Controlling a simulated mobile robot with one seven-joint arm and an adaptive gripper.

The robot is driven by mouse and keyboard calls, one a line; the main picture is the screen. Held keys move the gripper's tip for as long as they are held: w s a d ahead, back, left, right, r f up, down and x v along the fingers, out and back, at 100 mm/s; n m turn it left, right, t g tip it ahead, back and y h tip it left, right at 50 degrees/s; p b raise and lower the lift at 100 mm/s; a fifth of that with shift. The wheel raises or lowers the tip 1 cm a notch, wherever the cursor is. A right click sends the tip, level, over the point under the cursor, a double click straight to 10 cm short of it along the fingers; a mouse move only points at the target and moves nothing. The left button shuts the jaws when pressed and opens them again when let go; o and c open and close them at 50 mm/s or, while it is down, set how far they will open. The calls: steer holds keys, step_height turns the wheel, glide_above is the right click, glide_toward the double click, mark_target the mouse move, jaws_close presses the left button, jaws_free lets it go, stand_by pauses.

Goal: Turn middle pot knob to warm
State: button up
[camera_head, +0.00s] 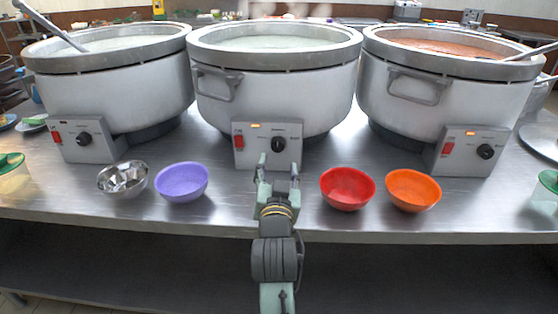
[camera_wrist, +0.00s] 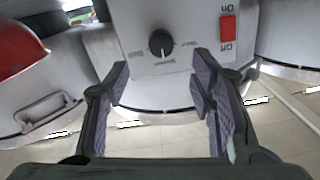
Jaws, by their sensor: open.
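The middle pot (camera_head: 290,100) is a large steel stockpot with pale congee in it. Its control box (camera_head: 256,158) faces me, with a lit orange lamp, a red switch (camera_head: 239,142) and a black knob (camera_head: 279,144). My gripper (camera_head: 278,168) is open and empty, in front of and just below the knob. In the wrist view, which is upside down, the knob (camera_wrist: 160,43) shows beyond my open fingers (camera_wrist: 162,80), roughly centred between them and apart from them. The printing around the knob is too small to read surely. The red switch (camera_wrist: 228,28) is at upper right there.
The left pot (camera_head: 115,90) and right pot (camera_head: 430,95) have similar control boxes. A steel bowl (camera_head: 123,180) and purple bowl (camera_head: 182,182) stand left of my gripper. A red bowl (camera_head: 347,188) and orange bowl (camera_head: 413,190) stand right of it, near the counter (camera_head: 225,218) edge.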

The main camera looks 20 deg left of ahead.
mark_target(278, 146)
steer(key=b, duration=0.4)
steer(key=shift+w+a+f, duration=0.1)
steer(key=shift+w+f, duration=0.1)
steer(key=shift+w, duration=0.1)
steer(key=x, duration=0.2)
steer(key=p+x, duration=0.1)
steer(key=x, duration=0.5)
steer(key=shift+r+p, duration=0.3)
steer(key=shift+p, duration=0.05)
steer(key=shift+c, duration=0.2)
steer(key=c, duration=1.1)
steer(key=shift+c, duration=0.2)
